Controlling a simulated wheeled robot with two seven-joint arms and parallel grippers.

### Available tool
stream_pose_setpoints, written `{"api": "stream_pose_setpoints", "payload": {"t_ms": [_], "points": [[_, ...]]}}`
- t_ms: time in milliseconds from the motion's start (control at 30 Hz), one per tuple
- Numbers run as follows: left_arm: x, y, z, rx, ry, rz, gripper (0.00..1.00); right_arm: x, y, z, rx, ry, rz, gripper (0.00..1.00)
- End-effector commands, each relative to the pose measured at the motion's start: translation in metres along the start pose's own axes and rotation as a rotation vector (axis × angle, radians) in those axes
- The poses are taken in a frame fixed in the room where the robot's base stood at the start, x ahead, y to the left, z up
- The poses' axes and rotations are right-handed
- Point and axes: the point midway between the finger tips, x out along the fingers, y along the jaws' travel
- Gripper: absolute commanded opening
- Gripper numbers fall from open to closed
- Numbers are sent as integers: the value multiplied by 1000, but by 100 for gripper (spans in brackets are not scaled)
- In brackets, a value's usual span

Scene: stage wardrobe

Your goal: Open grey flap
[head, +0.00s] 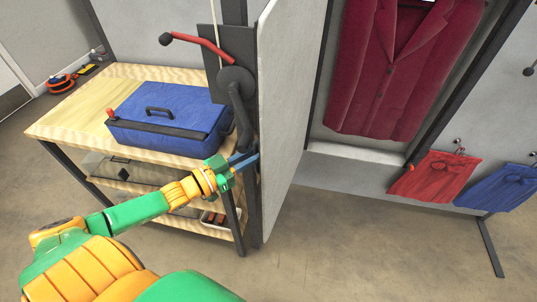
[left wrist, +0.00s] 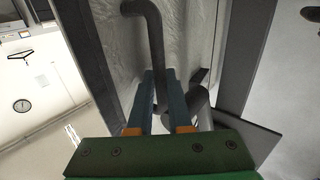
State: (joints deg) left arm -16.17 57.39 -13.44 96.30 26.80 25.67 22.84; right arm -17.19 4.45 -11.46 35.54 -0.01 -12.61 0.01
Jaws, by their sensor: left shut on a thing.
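A tall light grey flap (head: 292,110) stands out from the wardrobe at an angle, nearly edge-on in the head view, with an open space to its right. A dark curved handle (head: 238,112) is on its left side; in the left wrist view the bent dark handle (left wrist: 154,45) runs down between my fingers. My left gripper (head: 243,160) is at the lower end of this handle, close to the flap's edge. Its blue fingers (left wrist: 164,90) are shut on the handle; the contact itself is partly hidden. My right gripper is not in view.
A red lever (head: 203,43) with a black knob sticks out left above the handle. A blue case (head: 170,118) sits on the wooden table (head: 70,115) left of the flap. A maroon jacket (head: 390,65), red cloth (head: 433,177) and blue cloth (head: 498,188) hang at right. Floor in front is clear.

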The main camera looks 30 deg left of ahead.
Motion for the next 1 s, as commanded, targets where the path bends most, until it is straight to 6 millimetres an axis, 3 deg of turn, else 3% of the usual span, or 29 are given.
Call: {"api": "stream_pose_setpoints", "payload": {"t_ms": [533,567,600,867,1000], "points": [[-4,-5,-2,1,6,8,0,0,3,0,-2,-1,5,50],[-4,-5,-2,1,6,8,25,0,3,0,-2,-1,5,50],[-4,-5,-2,1,5,8,30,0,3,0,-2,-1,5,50],[-5,-5,-1,0,2,8,30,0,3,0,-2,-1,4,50],[-14,-5,0,0,-3,7,30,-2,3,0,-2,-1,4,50]]}}
